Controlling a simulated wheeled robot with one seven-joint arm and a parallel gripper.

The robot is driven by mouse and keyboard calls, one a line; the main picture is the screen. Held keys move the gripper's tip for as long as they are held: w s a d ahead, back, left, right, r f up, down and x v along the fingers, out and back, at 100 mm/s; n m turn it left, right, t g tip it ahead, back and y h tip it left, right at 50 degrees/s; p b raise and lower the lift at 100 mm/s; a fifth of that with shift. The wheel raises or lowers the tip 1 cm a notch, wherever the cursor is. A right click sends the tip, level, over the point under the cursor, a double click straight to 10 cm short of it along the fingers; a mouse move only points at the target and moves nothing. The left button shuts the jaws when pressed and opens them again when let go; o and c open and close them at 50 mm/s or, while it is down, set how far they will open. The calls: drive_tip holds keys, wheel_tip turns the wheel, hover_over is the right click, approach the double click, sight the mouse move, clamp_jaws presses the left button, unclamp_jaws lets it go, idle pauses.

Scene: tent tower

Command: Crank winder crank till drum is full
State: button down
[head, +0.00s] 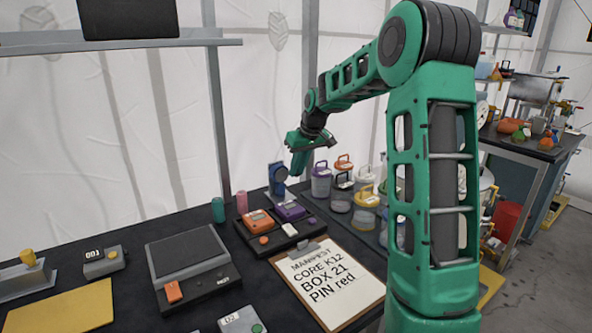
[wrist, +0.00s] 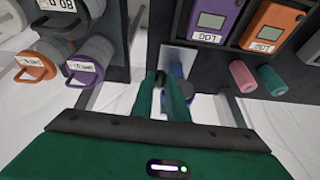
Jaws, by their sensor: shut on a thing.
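The winder (head: 277,176) is a small blue upright device at the back of the black bench. A blue part of the winder also shows behind my fingers in the wrist view (wrist: 179,70). My green gripper (head: 298,168) reaches down at the winder's right side. In the wrist view my gripper's fingers (wrist: 163,92) are close together, with a small dark piece, seemingly the crank's handle (wrist: 159,78), between them. The rest of the crank and the drum are hidden or too small, so I cannot tell how full the drum is.
Pink (head: 241,202) and teal (head: 218,210) cylinders stand left of the winder. A tray with orange (head: 257,222) and purple (head: 290,211) devices lies in front. Lidded jars (head: 341,192) crowd the right side. A manifest clipboard (head: 329,282) lies nearer.

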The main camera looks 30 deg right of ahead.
drive_tip(key=c, duration=1.7)
unclamp_jaws()
drive_tip(key=shift+c, duration=0.2)
drive_tip(key=v, duration=1)
drive_tip(key=shift+r, duration=0.3)
drive_tip(key=shift+s+d, duration=0.1)
drive_tip(key=shift+s, duration=0.05)
